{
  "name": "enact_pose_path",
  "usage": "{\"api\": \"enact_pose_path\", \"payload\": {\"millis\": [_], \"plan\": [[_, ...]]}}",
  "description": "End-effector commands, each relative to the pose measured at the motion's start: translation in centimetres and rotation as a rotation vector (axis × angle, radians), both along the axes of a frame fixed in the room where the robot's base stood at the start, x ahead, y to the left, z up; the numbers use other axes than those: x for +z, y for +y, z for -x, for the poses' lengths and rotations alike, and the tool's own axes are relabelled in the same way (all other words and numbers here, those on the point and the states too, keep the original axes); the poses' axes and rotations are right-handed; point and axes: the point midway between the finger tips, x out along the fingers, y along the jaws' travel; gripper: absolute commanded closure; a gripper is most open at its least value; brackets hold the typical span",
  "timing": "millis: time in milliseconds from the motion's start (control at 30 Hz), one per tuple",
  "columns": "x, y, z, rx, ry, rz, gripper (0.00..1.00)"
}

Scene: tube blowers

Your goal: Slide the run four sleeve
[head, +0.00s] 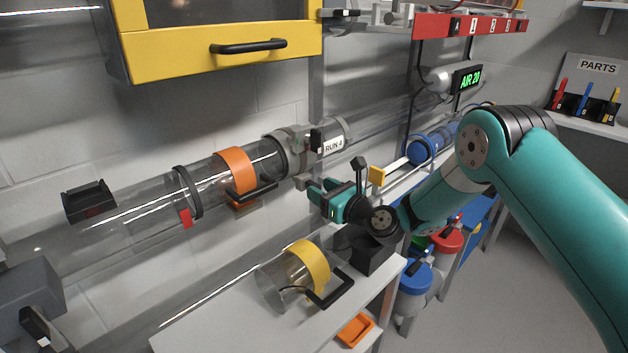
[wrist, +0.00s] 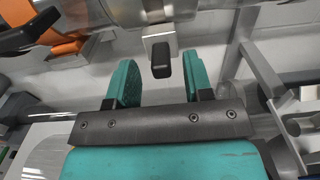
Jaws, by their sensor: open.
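A clear horizontal tube runs along the wall with the RUN 4 label (head: 333,146) on it. To its left, an orange band (head: 236,170) with a black handle (head: 254,194) sits around the clear tube; I cannot tell for certain which part is the sleeve. A metal clamp (head: 292,146) lies between band and label. My gripper (head: 316,192) is open and empty, just below the tube near the clamp. In the wrist view, a black-tipped metal knob (wrist: 161,58) shows between the two teal fingers. The orange band (wrist: 70,46) is at upper left there.
A clear cylinder with a yellow band (head: 309,263) and black handle lies on the white shelf (head: 225,325) below. A black ring with a red tab (head: 186,216) is on the tube further left. A yellow cabinet (head: 215,48) hangs above. A black block (head: 372,248) stands below my gripper.

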Motion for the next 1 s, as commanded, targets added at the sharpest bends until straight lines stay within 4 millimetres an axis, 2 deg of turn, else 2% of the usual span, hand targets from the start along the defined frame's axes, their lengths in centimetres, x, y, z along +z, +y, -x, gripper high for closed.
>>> {"api": "enact_pose_path", "payload": {"millis": [200, 567, 767, 800, 1000], "plan": [[0.0, 1.9, -1.8, 0.001, 0.000, 0.000, 0.53], [0.0, 2.2, -2.2, -0.001, 0.001, -0.001, 0.53], [0.0, 2.2, -2.2, 0.000, 0.001, -0.001, 0.97], [0.0, 2.2, -2.2, 0.000, 0.001, -0.001, 1.00], [0.2, 2.8, -1.6, 0.003, 0.004, -0.001, 1.00]]}}
